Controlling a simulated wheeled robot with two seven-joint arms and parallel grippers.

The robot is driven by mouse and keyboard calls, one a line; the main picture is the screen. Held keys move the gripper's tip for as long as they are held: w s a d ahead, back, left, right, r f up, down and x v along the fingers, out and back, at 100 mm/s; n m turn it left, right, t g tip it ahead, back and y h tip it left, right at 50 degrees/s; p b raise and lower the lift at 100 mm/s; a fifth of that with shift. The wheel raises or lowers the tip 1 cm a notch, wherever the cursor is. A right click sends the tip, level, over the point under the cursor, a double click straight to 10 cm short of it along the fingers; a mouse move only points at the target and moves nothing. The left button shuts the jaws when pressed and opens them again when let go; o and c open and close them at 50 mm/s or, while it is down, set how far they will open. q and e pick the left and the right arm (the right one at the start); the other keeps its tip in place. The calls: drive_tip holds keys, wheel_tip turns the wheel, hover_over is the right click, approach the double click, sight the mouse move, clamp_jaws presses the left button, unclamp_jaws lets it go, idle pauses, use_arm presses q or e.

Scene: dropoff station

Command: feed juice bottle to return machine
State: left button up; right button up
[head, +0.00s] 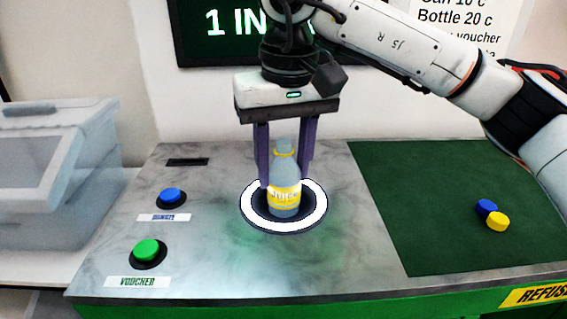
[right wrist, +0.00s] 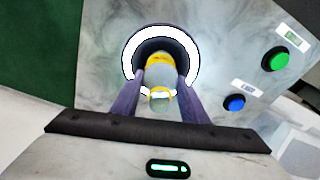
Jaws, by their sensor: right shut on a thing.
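The juice bottle (head: 285,190) is pale grey-blue with a yellow label and a yellow ring at its neck. It is upright over the round dark opening with a white ring (head: 316,212) in the return machine's grey marbled top (head: 205,255). My right gripper (head: 283,180) comes from above, its two purple fingers shut on the bottle. In the right wrist view the bottle (right wrist: 160,75) sits between the fingers (right wrist: 160,90), its lower end against the dark opening. I cannot tell how far its base is inside. My left gripper is not in view.
A blue button (head: 171,196) and a green button (head: 147,249) labelled voucher are on the left, with a dark slot (head: 188,162) behind. A green mat (head: 400,200) on the right carries blue (head: 486,207) and yellow (head: 498,222) caps. A clear bin (head: 55,165) stands far left.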

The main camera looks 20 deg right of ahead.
drive_tip(key=shift+f+b, duration=0.85)
drive_tip(key=shift+f, duration=0.7)
drive_tip(key=o, duration=1.3)
